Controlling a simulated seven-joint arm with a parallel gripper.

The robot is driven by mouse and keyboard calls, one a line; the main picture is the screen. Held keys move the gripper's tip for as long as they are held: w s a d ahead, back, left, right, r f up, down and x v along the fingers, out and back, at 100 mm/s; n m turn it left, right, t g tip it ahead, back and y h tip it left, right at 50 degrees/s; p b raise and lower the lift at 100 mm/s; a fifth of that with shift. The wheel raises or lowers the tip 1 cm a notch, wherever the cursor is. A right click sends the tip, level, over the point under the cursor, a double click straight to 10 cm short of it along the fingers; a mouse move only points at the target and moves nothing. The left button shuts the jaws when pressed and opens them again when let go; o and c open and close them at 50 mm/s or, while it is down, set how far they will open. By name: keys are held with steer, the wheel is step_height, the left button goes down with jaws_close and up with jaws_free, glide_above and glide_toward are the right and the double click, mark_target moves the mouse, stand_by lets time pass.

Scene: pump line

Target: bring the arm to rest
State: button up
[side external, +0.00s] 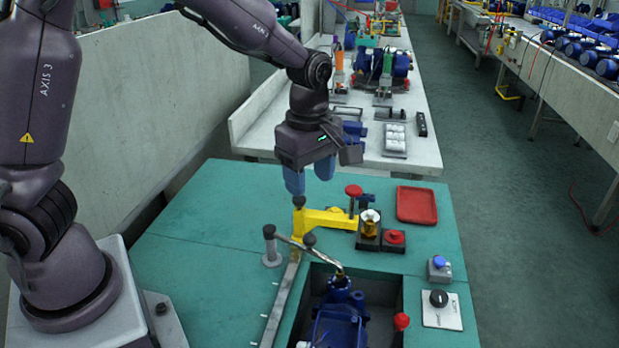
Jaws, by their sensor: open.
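My gripper (309,180) has two blue fingertips set apart, with nothing between them. It points down and hangs above the green work table (200,235), just behind the yellow tool (325,217). The arm reaches in from the left, bent down at the wrist. The picture does not show clearly how high the fingertips are over the table.
A blue pump (340,315) sits in a dark recess at the front, with a metal lever (310,250) over it. A red tray (417,205), a brass piece (370,222), red knobs, a blue button (439,264) and a black dial (438,298) stand right. Left table surface is clear.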

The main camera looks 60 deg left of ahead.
steer(key=s+a+r+m+t, duration=0.1)
steer(key=s+r+m+t, duration=0.1)
steer(key=s+r+m, duration=0.4)
steer(key=s+a+r+m+t, duration=0.1)
steer(key=s+r+m+t, duration=0.2)
steer(key=s+r+m, duration=0.3)
steer(key=shift+s+r+m+t, duration=0.3)
steer(key=shift+s+m, duration=2.45)
steer(key=shift+m, duration=1.15)
